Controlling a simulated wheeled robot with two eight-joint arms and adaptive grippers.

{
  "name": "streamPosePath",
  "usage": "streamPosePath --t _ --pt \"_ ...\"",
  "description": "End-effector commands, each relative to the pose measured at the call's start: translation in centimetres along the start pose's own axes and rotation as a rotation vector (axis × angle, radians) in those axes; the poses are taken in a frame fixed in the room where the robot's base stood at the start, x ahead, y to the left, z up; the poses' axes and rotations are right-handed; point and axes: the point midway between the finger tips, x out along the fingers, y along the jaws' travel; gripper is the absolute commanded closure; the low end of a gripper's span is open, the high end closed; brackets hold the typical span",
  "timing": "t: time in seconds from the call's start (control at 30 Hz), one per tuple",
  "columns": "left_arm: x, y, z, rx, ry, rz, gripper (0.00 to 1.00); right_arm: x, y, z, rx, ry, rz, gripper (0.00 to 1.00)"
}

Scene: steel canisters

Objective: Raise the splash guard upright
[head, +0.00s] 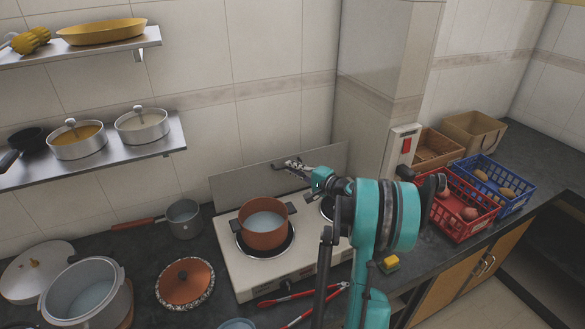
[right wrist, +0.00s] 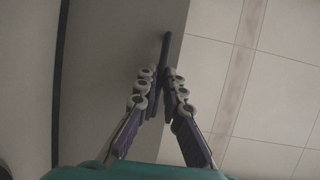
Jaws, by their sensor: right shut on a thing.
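The splash guard (head: 240,186) is a flat grey metal panel rising along the back edge of the white stove (head: 240,279). It stands up steeply near the tiled wall; its exact tilt is hard to tell. My right gripper (head: 289,164) is at the panel's upper edge, around the middle. My right arm hides part of the stove and the panel's lower right. My left gripper is not in view.
An orange pot (head: 264,222) with pale liquid sits on the left burner, in front of the panel. A grey saucepan (head: 184,219) stands left of the stove. Red and blue baskets (head: 466,203) are at the right. Shelves with pots hang at upper left.

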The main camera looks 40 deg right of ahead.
Motion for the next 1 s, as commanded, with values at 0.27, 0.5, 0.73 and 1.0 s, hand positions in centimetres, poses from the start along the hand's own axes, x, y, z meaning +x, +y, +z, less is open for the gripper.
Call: streamPosePath --t 0.27,0.5,0.73,1.0 --pt "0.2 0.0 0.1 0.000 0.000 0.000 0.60 0.1 1.1 0.4 -0.015 -0.010 0.022 1.00" --pt "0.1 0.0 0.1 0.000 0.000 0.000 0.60 0.1 1.0 0.4 -0.014 -0.007 0.022 0.83" --pt "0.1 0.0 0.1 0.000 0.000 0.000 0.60 0.0 0.8 0.3 -0.014 -0.005 0.021 0.83" --pt "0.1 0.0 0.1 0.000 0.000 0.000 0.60 -2.2 0.7 0.1 -0.013 0.000 0.021 0.83"
